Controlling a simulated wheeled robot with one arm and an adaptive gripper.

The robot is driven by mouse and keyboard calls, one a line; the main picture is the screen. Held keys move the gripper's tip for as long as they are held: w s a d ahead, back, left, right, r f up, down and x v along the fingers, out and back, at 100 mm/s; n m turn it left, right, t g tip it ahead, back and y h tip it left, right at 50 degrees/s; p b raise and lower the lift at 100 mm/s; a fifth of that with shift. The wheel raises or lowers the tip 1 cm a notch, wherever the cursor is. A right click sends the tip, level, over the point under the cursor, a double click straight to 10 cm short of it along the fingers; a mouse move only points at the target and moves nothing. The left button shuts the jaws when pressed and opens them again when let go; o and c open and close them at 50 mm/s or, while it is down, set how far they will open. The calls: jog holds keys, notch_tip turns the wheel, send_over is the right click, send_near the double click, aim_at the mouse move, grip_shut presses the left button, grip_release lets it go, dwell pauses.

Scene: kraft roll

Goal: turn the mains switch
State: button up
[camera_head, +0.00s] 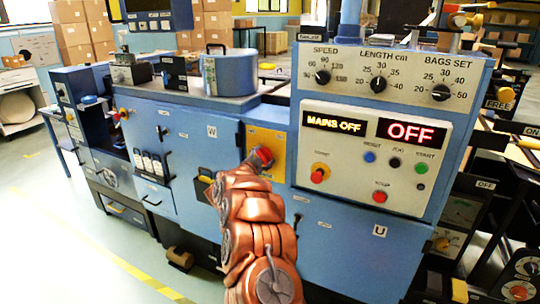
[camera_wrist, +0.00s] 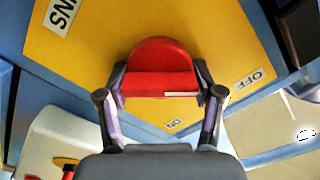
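The mains switch is a red rotary knob (camera_wrist: 160,78) with a raised grip bar, on a yellow plate (camera_wrist: 90,50). In the head view the knob (camera_head: 263,156) sits on the yellow plate (camera_head: 272,138) in the blue machine front. My gripper (camera_wrist: 160,75) has one finger at each end of the grip bar, seemingly touching both ends. The white mark on the bar points right, towards the OFF label (camera_wrist: 248,79). An ON label (camera_wrist: 175,123) is below the knob. In the head view my gripper (camera_head: 257,165) partly hides the knob.
A display (camera_head: 335,122) reads MAINS OFF, and a red one (camera_head: 411,131) beside it reads OFF. Push buttons (camera_head: 379,196) and dials (camera_head: 378,84) are on the panel at right. A metal pot (camera_head: 229,72) stands on top of the machine.

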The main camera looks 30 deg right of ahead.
jog(key=shift+o, duration=0.7)
jog(key=shift+w+a+f, duration=0.15)
jog(key=shift+a+f, duration=0.25)
jog(key=shift+s+a+r, duration=0.25)
jog(key=shift+s+a, duration=0.05)
jog(key=shift+a, duration=0.35)
jog(key=v, duration=1)
jog(key=shift+s, duration=0.4)
jog(key=shift+d+r, duration=0.1)
jog(key=shift+d, duration=0.1)
